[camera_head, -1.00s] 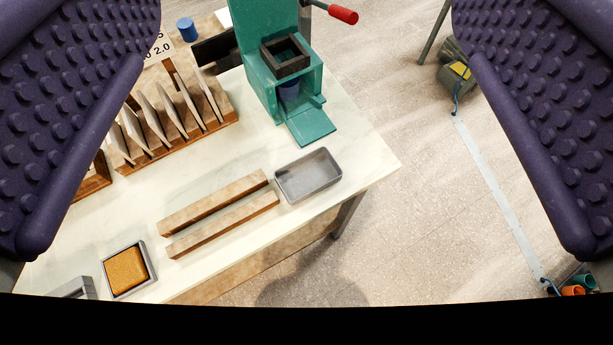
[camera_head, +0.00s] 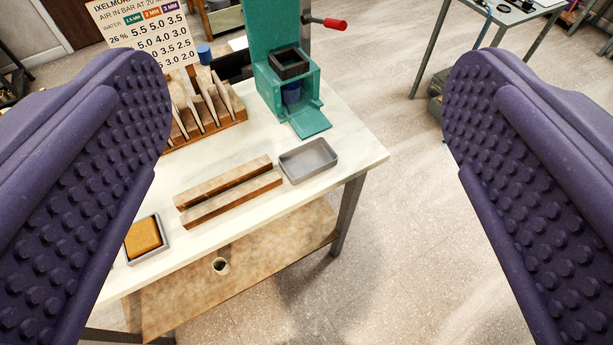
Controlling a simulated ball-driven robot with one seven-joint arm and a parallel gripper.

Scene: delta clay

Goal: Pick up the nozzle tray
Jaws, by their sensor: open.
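An empty grey rectangular tray (camera_head: 308,160) lies on the near right part of the pale bench top. It is the likeliest nozzle tray, but I see no nozzles or label on it. A smaller grey tray (camera_head: 130,260) holding an orange-brown block (camera_head: 143,237) is at the bench's left, partly covered by my left finger. My gripper (camera_head: 308,95) shows as two purple studded fingers spread wide at the picture's sides. It is open and empty, with the bench seen between the fingers and nothing touching them.
Two wooden bars (camera_head: 230,190) lie left of the empty tray. A green press (camera_head: 272,70) with a red-tipped lever (camera_head: 328,22) stands behind it. A wooden rack (camera_head: 205,115) and a printed sign (camera_head: 140,35) are at back left.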

